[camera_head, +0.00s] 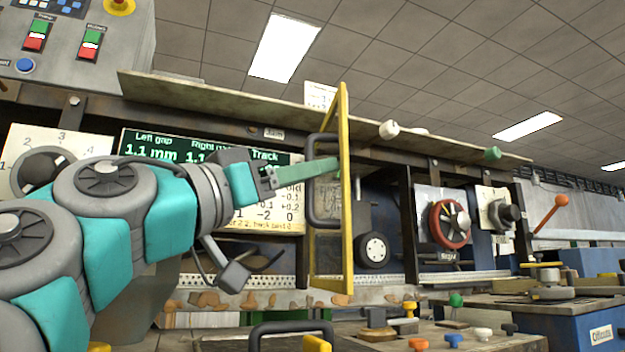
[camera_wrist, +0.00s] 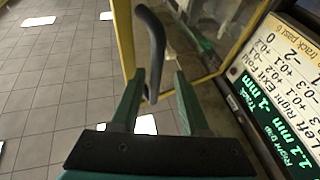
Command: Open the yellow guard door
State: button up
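The yellow guard door (camera_head: 345,200) stands out from the machine front, seen nearly edge-on, so it is at least partly open. Its yellow frame and clear pane also show in the wrist view (camera_wrist: 124,40). A dark curved handle (camera_head: 312,190) sits on the door's left face. My gripper (camera_head: 330,167) reaches it from the left with green fingers. In the wrist view my gripper (camera_wrist: 158,76) has its fingers apart, with the handle (camera_wrist: 157,50) between them and a visible gap on each side. The exact contact at the fingertips is hidden in the head view.
A display board (camera_head: 150,150) with gap readings is behind my arm. A long shelf (camera_head: 250,100) runs above the door. A red handwheel (camera_head: 449,222) and a black wheel (camera_head: 373,249) are to the right. A workbench with knobs and another dark handle (camera_head: 290,328) lies below.

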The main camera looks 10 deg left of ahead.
jog(key=shift+s, duration=0.2)
jog(key=v, duration=0.7)
jog(key=shift+s+a, duration=0.15)
jog(key=shift+a, duration=0.15)
jog(key=shift+f, duration=0.1)
